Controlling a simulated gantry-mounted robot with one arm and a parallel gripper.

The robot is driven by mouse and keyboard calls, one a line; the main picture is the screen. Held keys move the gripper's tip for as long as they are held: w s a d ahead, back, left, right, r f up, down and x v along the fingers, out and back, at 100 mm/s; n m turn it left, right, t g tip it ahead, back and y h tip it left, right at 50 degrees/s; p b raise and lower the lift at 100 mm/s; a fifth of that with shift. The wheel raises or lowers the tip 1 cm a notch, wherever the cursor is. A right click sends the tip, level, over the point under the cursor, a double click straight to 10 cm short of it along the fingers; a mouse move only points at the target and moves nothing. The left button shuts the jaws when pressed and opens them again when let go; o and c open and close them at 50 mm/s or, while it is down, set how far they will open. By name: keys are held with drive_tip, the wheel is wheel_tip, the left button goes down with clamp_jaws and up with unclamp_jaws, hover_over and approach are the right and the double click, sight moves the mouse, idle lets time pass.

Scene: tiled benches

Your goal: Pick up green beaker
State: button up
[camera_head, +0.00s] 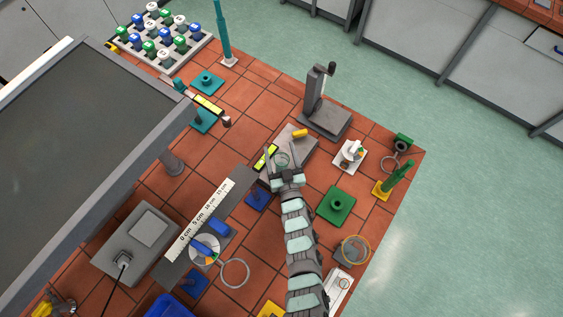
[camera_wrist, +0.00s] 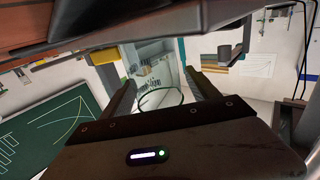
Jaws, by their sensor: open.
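The green beaker (camera_head: 281,160) looks like a small clear vessel with a green tint, standing on or by a grey device on the tiled bench in the head view. My gripper (camera_head: 284,158) is open, with its two fingers on either side of the beaker. In the wrist view a dark green rim (camera_wrist: 160,98) of a clear vessel shows between the spread fingers of my gripper (camera_wrist: 163,88). A gap shows between the rim and each finger there. The beaker's lower part is hard to make out.
A grey device with a yellow part (camera_head: 300,133) is just beyond the gripper. A dark stand (camera_head: 326,118), a white device (camera_head: 351,156) and a green base (camera_head: 336,206) stand to the right. A ruler (camera_head: 205,213) and a large screen (camera_head: 80,130) are left.

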drive_tip(key=shift+c, duration=0.6)
drive_tip(key=c, duration=1.3)
